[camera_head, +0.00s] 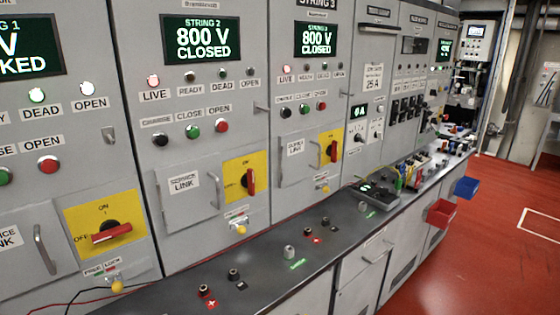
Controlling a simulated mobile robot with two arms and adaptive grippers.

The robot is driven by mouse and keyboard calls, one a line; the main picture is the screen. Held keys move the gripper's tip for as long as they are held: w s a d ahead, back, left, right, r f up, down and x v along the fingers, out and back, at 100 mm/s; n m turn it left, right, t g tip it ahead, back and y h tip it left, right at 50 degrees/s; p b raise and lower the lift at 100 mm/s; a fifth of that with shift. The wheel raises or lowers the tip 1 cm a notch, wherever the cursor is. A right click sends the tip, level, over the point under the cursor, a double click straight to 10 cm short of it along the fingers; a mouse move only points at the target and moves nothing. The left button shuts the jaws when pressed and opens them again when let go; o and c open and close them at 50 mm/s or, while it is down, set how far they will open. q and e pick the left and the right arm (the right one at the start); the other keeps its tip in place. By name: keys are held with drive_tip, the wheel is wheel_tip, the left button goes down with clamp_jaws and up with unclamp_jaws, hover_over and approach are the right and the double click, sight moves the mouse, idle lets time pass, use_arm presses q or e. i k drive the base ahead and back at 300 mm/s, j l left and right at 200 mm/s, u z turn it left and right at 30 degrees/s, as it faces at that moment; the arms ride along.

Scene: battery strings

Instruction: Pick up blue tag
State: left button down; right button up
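I cannot make out a blue tag for certain. Small coloured items, some blue and red, lie crowded on the far right part of the counter (250,268), too small to tell apart. Neither of my grippers shows in the head view.
A blue bin (466,187) and a red bin (441,212) hang on the counter's front. A dark meter (376,195) lies on the counter. Grey cabinets with yellow-backed red rotary switches (251,180) stand behind it. Red floor (490,260) is open at right.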

sight(401, 170)
drive_tip(key=i+l+u, duration=0.15)
drive_tip(key=l+u, duration=0.3)
drive_tip(key=l, duration=0.15)
drive_tip(key=i+l+u, duration=0.1)
drive_tip(key=l+u, duration=0.3)
drive_tip(key=l, duration=0.2)
drive_tip(key=l+u, duration=0.45)
drive_tip(key=l, duration=0.15)
